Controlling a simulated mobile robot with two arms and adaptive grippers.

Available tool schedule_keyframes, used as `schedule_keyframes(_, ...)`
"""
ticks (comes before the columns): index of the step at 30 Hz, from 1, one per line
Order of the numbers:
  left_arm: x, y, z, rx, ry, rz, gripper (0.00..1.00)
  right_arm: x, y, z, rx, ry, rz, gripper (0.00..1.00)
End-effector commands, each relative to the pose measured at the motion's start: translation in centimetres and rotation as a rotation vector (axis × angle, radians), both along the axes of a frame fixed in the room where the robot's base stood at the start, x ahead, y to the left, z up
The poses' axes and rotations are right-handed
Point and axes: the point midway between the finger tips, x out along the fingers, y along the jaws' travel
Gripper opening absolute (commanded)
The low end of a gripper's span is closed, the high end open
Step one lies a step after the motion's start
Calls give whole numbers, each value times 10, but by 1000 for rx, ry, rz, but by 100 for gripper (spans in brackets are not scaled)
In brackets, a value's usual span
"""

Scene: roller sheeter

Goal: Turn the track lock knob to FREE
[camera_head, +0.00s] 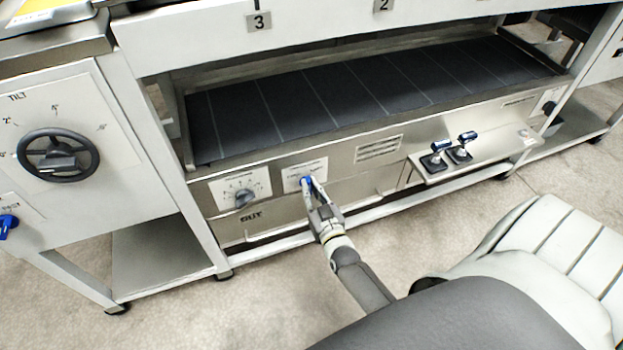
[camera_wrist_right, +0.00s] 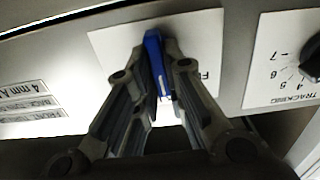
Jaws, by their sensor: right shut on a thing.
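The blue track lock knob (camera_head: 305,181) sits on a white label plate on the machine's low front panel. In the right wrist view the knob (camera_wrist_right: 154,58) is a narrow blue bar, nearly upright in the picture. My right gripper (camera_head: 312,188) is at the knob, its fingers closed around it from both sides. In the wrist view the gripper (camera_wrist_right: 160,68) hides part of the plate (camera_wrist_right: 115,45). Only the start of a word beginning with F shows at the plate's right. My left gripper is not in view.
A grey tracking dial (camera_head: 244,198) is left of the knob; it also shows in the wrist view (camera_wrist_right: 312,55). A shelf (camera_head: 480,158) with two blue-topped levers is to the right. A black handwheel (camera_head: 58,155) is at far left. The floor before the panel is clear.

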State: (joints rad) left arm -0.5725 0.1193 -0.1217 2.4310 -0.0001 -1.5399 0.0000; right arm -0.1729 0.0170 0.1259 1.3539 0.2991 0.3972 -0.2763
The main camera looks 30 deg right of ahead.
Motion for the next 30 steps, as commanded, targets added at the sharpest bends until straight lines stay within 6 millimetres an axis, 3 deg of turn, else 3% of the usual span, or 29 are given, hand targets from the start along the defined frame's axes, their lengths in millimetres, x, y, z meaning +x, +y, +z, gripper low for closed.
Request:
schedule_keyframes(6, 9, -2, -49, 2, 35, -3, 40, 0, 2, 2, -201, 51, 0, 0)
schedule_keyframes(12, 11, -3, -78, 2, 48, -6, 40, 0, 3, 1, -380, 93, 0, 0)
schedule_keyframes(18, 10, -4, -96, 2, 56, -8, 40, 0, 4, -1, -535, 129, 0, 0)
schedule_keyframes(30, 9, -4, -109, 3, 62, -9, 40, 0, 4, -3, -713, 173, 1, 0)
